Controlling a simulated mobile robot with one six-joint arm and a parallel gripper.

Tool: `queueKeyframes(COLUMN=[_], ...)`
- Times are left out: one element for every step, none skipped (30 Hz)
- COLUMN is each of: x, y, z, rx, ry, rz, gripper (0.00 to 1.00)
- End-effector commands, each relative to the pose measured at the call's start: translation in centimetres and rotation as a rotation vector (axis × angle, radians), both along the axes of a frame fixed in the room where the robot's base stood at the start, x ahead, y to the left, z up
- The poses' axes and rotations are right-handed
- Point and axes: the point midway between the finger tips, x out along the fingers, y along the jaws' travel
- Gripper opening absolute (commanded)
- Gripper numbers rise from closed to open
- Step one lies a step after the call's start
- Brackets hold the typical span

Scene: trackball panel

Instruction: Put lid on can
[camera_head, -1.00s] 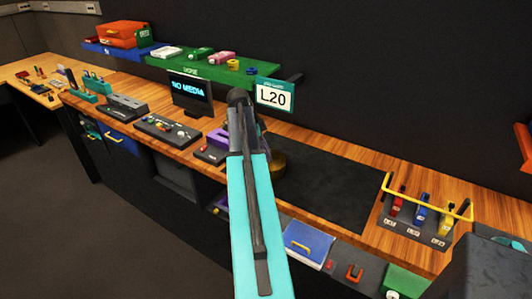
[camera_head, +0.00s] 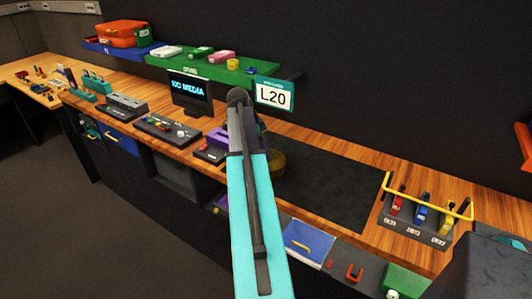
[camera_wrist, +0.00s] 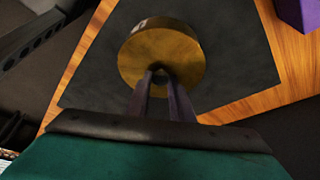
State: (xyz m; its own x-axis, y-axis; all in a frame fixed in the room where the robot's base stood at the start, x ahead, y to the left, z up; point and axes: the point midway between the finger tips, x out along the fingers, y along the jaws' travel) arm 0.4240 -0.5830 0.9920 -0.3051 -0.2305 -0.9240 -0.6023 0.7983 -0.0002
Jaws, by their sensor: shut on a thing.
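A round brass-gold can (camera_head: 278,163) stands on the black mat in the head view, partly hidden behind my arm. In the wrist view, a round gold lid (camera_wrist: 150,50) faces the camera, with a gold side wall (camera_wrist: 155,23) showing beyond its far edge. My gripper (camera_wrist: 160,76) is shut on a small dark knob at the lid's middle. The lid lines up closely with the can. I cannot tell whether it rests on the can or hovers just above. My gripper is hidden behind the arm in the head view.
The black mat (camera_head: 325,185) is bare to the can's right. A yellow-railed switch panel (camera_head: 420,215) stands farther right. A purple device (camera_head: 216,143) and a monitor (camera_head: 191,93) are on the left. A green shelf (camera_head: 200,66) and L20 sign (camera_head: 274,96) are behind.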

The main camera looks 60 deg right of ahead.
Motion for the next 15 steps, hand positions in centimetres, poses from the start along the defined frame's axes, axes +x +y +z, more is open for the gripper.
queueKeyframes(x=[0.0,0.01,0.0,0.01,0.01,0.01,0.01,0.01,0.01,0.01,0.01,0.02,0.02,0.02,0.02], y=[0.0,0.01,0.0,0.01,0.01,0.01,0.01,0.01,0.01,0.01,0.01,0.01,0.01,0.01,0.02], z=[-0.01,0.0,0.01,0.01,0.01,0.01,0.01,0.01,0.01,0.01,0.01,0.0,0.0,0.0,0.01], rx=[0.0,0.0,0.0,0.0,0.0,0.0,0.0,0.0,0.0,0.0,0.0,0.0,0.0,0.0,0.0], ry=[0.0,0.0,0.0,0.0,0.0,0.0,0.0,0.0,0.0,0.0,0.0,0.0,0.0,0.0,0.0], rz=[0.0,0.0,0.0,0.0,0.0,0.0,0.0,0.0,0.0,0.0,0.0,0.0,0.0,0.0,0.0], gripper=[0.0,0.0,0.0,0.0,0.0,0.0,0.0,0.0,0.0,0.0,0.0,0.27,0.32,0.37,0.42])
